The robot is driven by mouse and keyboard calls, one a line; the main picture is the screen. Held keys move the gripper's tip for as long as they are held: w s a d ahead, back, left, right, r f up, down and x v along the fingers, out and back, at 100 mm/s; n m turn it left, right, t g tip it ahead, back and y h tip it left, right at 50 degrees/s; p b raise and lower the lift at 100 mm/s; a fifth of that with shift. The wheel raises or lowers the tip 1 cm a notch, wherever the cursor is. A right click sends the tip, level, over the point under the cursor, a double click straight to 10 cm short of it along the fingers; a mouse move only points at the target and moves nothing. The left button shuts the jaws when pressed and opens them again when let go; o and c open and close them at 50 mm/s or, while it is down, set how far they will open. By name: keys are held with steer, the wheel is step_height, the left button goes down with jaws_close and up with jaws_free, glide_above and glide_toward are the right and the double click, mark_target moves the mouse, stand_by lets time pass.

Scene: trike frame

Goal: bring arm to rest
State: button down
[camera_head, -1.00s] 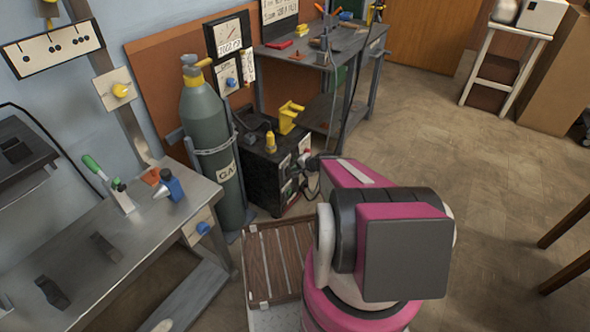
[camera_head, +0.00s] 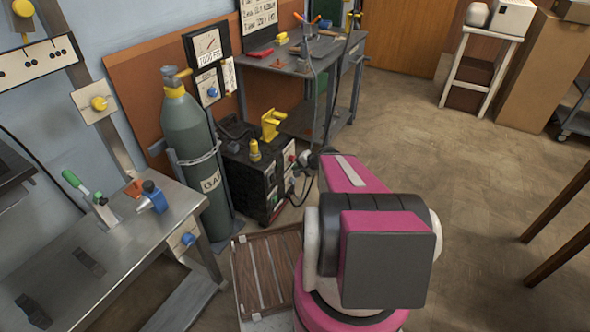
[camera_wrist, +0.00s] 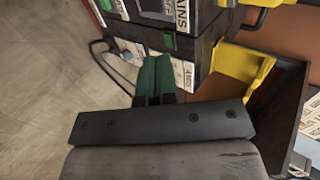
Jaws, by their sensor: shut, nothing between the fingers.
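My gripper (camera_wrist: 155,76) shows in the wrist view as two green fingers pressed together beyond a dark bar. It is shut and empty. In the head view my pink and grey arm (camera_head: 385,258) stands in the lower middle and points away from the camera. Its far end is small and dark there, close in the picture to the black welding machine (camera_head: 255,180). I cannot tell the exact gap between them.
A grey gas cylinder (camera_head: 190,140) stands left of the machine. A metal workbench (camera_head: 95,255) fills the lower left. A tool table (camera_head: 300,65) stands behind. The floor on the right (camera_head: 460,150) is mostly clear.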

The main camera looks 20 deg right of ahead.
stand_by(0.3)
steer(key=s+a+r+n+g+h, duration=0.7)
steer(key=s+n, duration=0.1)
steer(key=n, duration=0.1)
steer(key=shift+s+r, duration=0.2)
steer(key=shift+s, duration=0.05)
steer(key=shift+a, duration=0.1)
stand_by(0.7)
